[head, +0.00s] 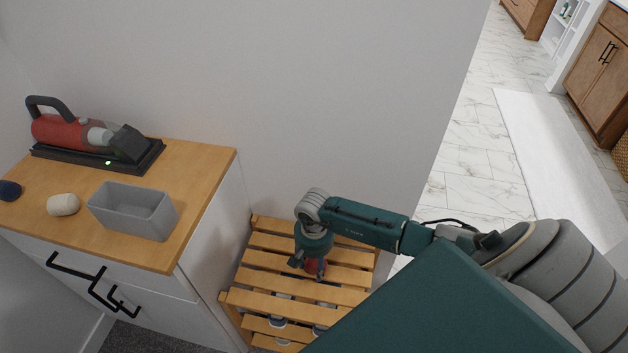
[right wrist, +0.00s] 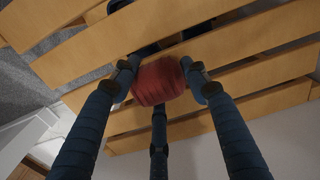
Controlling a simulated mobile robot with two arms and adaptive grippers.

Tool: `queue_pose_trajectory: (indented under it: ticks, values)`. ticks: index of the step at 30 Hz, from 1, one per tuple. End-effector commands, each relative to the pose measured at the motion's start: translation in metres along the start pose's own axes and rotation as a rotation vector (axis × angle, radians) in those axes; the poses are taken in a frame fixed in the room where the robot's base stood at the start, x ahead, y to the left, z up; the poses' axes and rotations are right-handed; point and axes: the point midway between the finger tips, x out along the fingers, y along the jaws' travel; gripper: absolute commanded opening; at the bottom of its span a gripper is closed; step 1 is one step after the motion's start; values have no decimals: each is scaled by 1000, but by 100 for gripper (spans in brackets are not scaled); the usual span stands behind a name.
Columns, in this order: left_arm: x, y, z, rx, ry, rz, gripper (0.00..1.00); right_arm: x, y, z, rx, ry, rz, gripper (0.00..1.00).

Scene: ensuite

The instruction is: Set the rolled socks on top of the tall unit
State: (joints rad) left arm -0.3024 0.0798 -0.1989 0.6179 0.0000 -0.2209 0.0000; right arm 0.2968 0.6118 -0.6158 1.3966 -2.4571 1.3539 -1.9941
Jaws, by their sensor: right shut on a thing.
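A red rolled pair of socks (right wrist: 158,82) is between the fingers of my right gripper (right wrist: 160,85) in the right wrist view. In the head view the red roll (head: 316,266) shows under my right gripper (head: 309,268), which points down at the wooden slatted rack (head: 262,257). The gripper is shut on the roll, at or just above the slats; I cannot tell if it touches them. The tall unit (head: 212,222), white with a wooden top, stands left of the rack. On it lie a cream roll (head: 63,205) and a dark blue roll (head: 10,190). My left gripper is out of view.
A grey open bin (head: 133,210) stands near the unit's front right edge. A red handheld vacuum (head: 85,135) sits on a black dock at the back. Bare wood shows right of the dock and bin. Shoes (head: 278,322) lie under the rack's slats.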

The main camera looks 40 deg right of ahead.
Motion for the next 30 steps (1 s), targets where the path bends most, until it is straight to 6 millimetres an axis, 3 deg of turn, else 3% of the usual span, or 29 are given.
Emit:
queue_pose_trajectory:
  ticks: [5,6,9,21,30]
  values:
    - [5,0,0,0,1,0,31,4,0,0,0,1,0,20]
    - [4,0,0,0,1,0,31,3,0,0,0,1,0,49]
    - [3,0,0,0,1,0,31,2,0,0,0,0,0,64]
    - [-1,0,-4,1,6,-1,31,-6,0,-1,0,2,-1,64]
    - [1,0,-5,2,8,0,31,-66,0,-2,-3,6,0,64]
